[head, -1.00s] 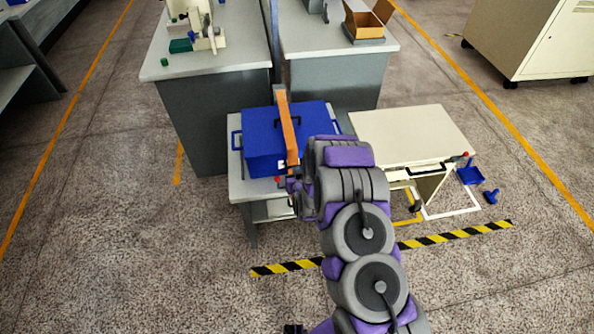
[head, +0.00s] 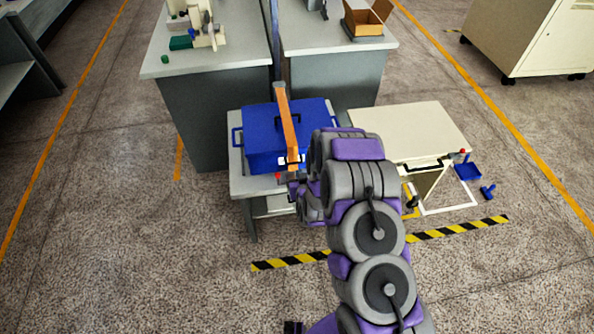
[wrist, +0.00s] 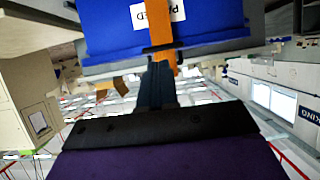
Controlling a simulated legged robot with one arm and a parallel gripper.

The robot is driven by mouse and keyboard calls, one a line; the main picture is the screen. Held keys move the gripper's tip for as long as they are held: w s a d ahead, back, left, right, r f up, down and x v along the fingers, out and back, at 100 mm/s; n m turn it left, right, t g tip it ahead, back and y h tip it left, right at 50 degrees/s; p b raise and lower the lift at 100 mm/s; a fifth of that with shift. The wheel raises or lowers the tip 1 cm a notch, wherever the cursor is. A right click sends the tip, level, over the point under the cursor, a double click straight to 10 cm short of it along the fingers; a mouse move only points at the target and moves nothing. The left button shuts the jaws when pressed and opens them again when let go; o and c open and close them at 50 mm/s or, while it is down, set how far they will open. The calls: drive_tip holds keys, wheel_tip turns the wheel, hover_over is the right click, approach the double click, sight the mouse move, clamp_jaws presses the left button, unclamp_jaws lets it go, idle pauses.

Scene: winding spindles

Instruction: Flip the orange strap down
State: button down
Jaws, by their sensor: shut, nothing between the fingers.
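The orange strap (head: 288,130) lies lengthwise over a blue lidded box (head: 258,150); its far end stands above the box's back edge. Its near end is by the box's front. In the wrist view the strap (wrist: 158,25) crosses the blue box (wrist: 105,30) beside a white label and passes behind my fingers. My gripper (wrist: 157,85) is shut and empty, its fingers pointing at the strap. In the head view my gripper (head: 292,184) is low at the box's front, partly hidden by my arm. I cannot tell whether it touches the strap.
The box sits on a small grey table (head: 238,187). A cream cabinet (head: 415,128) stands close on the right. Taller grey workbenches (head: 215,65) are behind. A yellow-black floor stripe (head: 460,229) runs in front, with open floor at left.

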drive_tip(key=f+p+v, duration=0.1)
drive_tip(key=v, duration=0.5)
drive_tip(key=shift+s, duration=0.5)
drive_tip(key=shift+r, duration=0.15)
